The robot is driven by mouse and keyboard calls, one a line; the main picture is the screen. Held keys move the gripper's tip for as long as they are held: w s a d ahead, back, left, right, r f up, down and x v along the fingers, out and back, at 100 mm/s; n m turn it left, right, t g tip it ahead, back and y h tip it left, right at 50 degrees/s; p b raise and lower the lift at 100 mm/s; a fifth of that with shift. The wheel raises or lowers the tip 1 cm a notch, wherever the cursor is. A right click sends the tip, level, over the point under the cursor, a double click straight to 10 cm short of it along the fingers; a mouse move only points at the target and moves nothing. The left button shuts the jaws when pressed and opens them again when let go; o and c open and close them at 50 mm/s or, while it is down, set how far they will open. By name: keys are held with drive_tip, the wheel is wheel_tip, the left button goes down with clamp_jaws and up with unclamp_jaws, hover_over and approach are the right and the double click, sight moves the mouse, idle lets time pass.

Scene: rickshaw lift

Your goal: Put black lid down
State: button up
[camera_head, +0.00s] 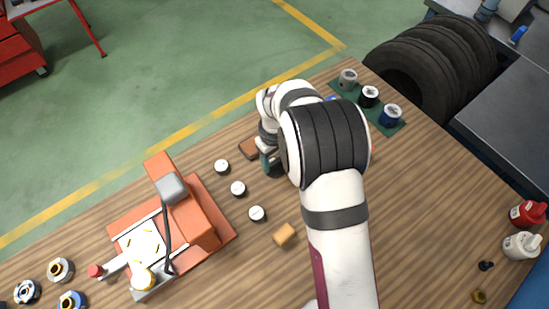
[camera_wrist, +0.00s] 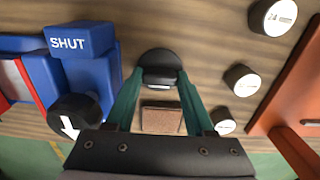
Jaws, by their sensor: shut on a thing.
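The black lid (camera_wrist: 160,62) is round and dark, at the upper middle of the wrist view. My gripper (camera_wrist: 160,76) has green fingers, one on each side of it, and is shut on it. In the head view my gripper (camera_head: 267,164) is low over the wooden table, left of my arm's wrist. The lid is mostly hidden there. I cannot tell whether the lid touches the table.
A brown block (camera_wrist: 161,117) lies near my fingers. A blue device (camera_wrist: 82,42) marked SHUT stands left in the wrist view. White-topped weights (camera_head: 238,188) and an orange machine (camera_head: 195,215) stand left in the head view. Cups (camera_head: 369,97) sit on a green mat.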

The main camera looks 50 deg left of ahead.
sight(275, 162)
drive_tip(key=o, duration=1.3)
wheel_tip(275, 162, up, 12)
drive_tip(key=w+d+r+m, duration=0.3)
drive_tip(key=d+r, duration=0.1)
drive_tip(key=d, duration=0.3)
drive_tip(key=w+d+r+m, duration=0.3)
drive_tip(key=d+m, duration=0.1)
drive_tip(key=d, duration=0.3)
drive_tip(key=s+d+r+m+y, duration=0.1)
drive_tip(key=s+d+r+m, duration=0.1)
drive_tip(key=d+m, duration=0.5)
drive_tip(key=s+d+r+m, duration=0.2)
drive_tip(key=s+d+m, duration=0.1)
drive_tip(key=d, duration=0.8)
drive_tip(key=s+d+m, duration=0.2)
drive_tip(key=s+d+f+m, duration=0.1)
drive_tip(key=s+d+m, duration=0.1)
drive_tip(key=s, duration=0.1)
drive_tip(key=s+d+f+m, duration=0.1)
drive_tip(key=s+d+m, duration=0.1)
drive_tip(key=s, duration=0.1)
drive_tip(key=shift+s+d+f+m+y, duration=0.1)
drive_tip(key=shift+d+f+m+y, duration=0.1)
drive_tip(key=shift+m+y, duration=0.15)
